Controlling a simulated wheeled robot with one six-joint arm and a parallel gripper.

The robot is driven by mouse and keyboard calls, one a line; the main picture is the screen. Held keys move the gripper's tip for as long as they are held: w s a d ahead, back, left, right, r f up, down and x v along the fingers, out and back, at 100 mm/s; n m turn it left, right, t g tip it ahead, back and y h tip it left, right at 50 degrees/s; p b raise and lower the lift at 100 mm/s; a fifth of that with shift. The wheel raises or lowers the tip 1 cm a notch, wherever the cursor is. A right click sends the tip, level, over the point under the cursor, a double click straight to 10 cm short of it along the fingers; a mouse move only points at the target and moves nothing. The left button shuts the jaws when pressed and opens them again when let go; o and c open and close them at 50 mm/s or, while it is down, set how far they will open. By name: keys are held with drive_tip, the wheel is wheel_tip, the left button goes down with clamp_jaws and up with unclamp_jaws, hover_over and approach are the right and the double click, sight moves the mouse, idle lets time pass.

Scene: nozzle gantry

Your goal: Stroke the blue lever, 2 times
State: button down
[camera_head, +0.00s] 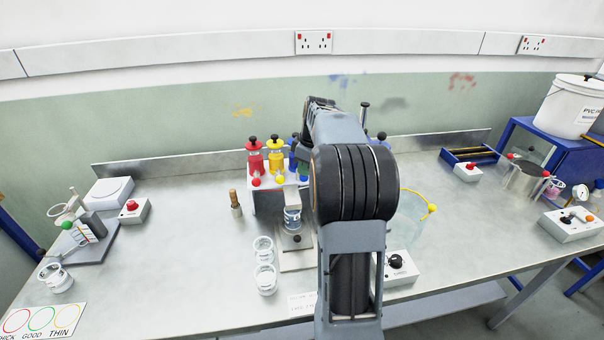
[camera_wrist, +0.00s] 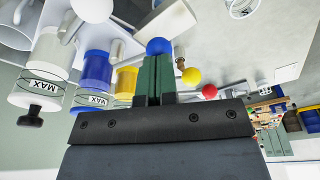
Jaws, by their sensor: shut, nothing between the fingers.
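The blue lever's ball knob (camera_wrist: 158,46) shows in the wrist view right at the tips of my gripper (camera_wrist: 156,62). My green fingers are closed together with nothing between them. The fingertips look very close to the ball; I cannot tell whether they touch it. The blue canister (camera_wrist: 96,70) marked MAX is beside it in the wrist view. In the head view my arm hides most of the blue canister (camera_head: 293,158), and I cannot make out the blue lever clearly there.
The yellow knob (camera_wrist: 191,76), red knob (camera_wrist: 210,91) and white knob (camera_wrist: 92,8) flank the blue one. A clear cup (camera_head: 292,217) stands below the gantry, with more clear cups (camera_head: 265,278) in front. A wooden-handled tool (camera_head: 235,203) stands left. The bench's left middle is clear.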

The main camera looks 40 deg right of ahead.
sight(305, 178)
drive_tip(key=shift+f+b, duration=1.5)
drive_tip(key=shift+f, duration=0.75)
drive_tip(key=shift+r, duration=0.25)
wheel_tip(305, 178, up, 6)
drive_tip(key=p, duration=0.5)
drive_tip(key=shift+r+p, duration=0.25)
drive_tip(key=shift+p, duration=0.1)
wheel_tip(305, 178, up, 5)
drive_tip(key=p, duration=0.4)
